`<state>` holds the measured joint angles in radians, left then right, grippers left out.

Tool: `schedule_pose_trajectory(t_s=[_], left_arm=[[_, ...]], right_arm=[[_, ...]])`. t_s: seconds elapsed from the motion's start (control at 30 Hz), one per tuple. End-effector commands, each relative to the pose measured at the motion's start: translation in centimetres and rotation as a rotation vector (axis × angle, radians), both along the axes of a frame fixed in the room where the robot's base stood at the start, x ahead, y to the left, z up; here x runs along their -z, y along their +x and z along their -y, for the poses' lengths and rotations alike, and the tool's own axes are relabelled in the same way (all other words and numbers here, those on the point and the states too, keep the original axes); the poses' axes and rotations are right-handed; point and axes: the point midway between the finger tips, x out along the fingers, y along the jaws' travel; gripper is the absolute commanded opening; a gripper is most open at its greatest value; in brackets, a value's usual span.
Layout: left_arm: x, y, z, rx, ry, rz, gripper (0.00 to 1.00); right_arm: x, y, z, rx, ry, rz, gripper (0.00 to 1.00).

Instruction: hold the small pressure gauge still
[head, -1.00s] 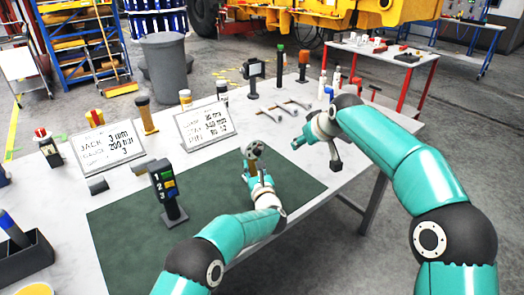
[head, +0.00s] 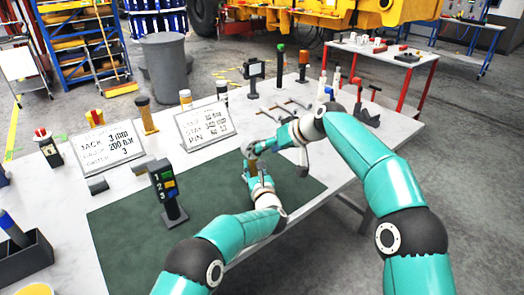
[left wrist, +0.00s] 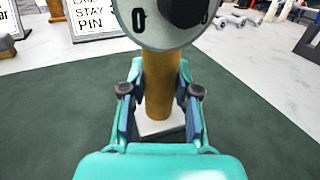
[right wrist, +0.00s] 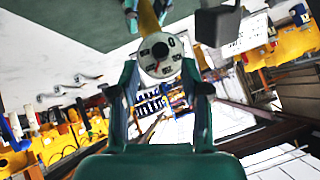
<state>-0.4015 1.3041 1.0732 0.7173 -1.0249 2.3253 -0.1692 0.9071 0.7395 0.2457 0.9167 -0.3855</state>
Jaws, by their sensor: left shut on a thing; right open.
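The small pressure gauge has a brass stem (left wrist: 160,85) and a round pale dial (right wrist: 160,57) with dark marks. My left gripper (left wrist: 160,100) is shut on the stem, one finger on each side; a pale square base shows below it. In the head view my left gripper (head: 260,182) holds the gauge above the green mat (head: 130,235). My right gripper (head: 257,150) is at the gauge's head and partly hides it. In the right wrist view the open fingers of my right gripper (right wrist: 160,80) stand either side of the dial's lower part; contact cannot be told.
A numbered button post (head: 168,190) stands left on the mat. Two signs, one reading JACK (head: 108,150) and one mentioning STAY and PIN (head: 205,125), stand behind. Wrenches (head: 283,112) and a small screen on a stand (head: 254,72) lie farther back. The mat's front left is clear.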

Motion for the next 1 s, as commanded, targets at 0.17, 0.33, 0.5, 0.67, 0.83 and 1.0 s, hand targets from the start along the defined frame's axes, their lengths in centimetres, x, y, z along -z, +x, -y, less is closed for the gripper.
schedule_pose_trajectory(t_s=[0.17,0.33,0.5,0.67,0.83,1.0], left_arm=[[-0.1,0.0,0.0,-0.001,0.000,0.001,0.00],[-0.1,0.0,0.0,-0.001,-0.001,0.001,0.00],[-0.1,0.0,0.0,-0.001,-0.001,0.001,0.00],[-0.1,0.0,0.0,-0.001,-0.001,0.001,0.00],[-0.1,0.0,0.0,-0.001,-0.001,0.001,0.00],[-0.1,0.0,0.0,-0.001,-0.001,0.001,0.00]], right_arm=[[1.8,1.3,-1.4,0.001,0.001,-0.001,0.46],[2.5,1.9,-2.0,0.001,0.000,0.000,0.46],[2.6,2.0,-2.1,0.001,0.000,0.001,0.46],[2.6,2.0,-2.1,0.001,0.000,0.000,0.45],[2.6,2.0,-2.1,0.001,0.000,0.000,0.16],[2.6,2.0,-2.1,0.001,0.000,0.000,0.00]])
